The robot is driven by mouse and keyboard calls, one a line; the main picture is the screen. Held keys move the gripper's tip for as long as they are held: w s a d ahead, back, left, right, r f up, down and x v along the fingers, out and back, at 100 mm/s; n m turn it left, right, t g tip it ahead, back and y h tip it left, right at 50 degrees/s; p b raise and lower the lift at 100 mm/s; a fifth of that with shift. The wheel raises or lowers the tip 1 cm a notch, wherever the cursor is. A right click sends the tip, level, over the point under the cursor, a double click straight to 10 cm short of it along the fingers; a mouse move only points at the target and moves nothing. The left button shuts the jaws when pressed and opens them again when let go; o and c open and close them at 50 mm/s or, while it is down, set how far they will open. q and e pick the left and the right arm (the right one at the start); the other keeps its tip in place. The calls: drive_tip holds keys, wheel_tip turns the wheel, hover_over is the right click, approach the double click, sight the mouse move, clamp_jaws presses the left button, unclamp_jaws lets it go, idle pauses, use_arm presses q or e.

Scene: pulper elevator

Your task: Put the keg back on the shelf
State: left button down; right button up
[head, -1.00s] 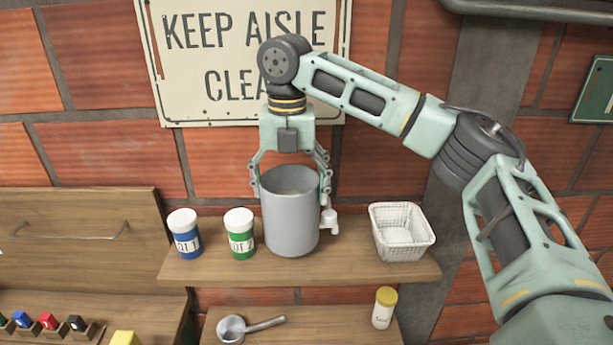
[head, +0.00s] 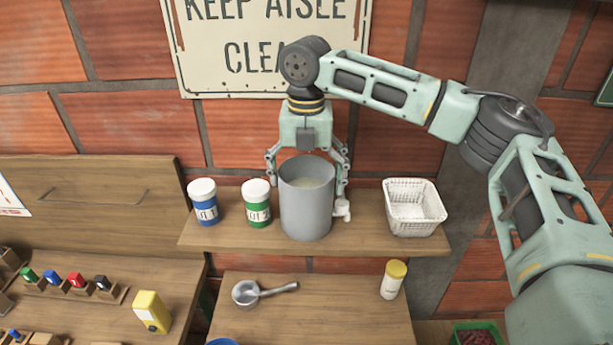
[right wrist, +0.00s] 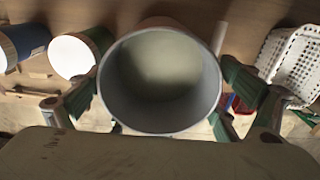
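My right gripper (head: 307,182) points down at the keg's top, one finger on each side. In the right wrist view its green-padded fingers (right wrist: 162,95) are spread, with small gaps between them and the keg wall. It looks open. My left gripper is in neither current view.
Blue-labelled (head: 203,203) and green-labelled (head: 257,204) jars stand left of the keg. A ladle (head: 262,291) and yellow-lidded jar (head: 393,280) are on the lower surface. The brick wall is close behind.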

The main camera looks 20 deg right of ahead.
drive_tip(key=shift+r, duration=0.15)
wheel_tip(320, 180, up, 12)
drive_tip(key=b, duration=0.2)
idle(0.5)
idle(0.5)
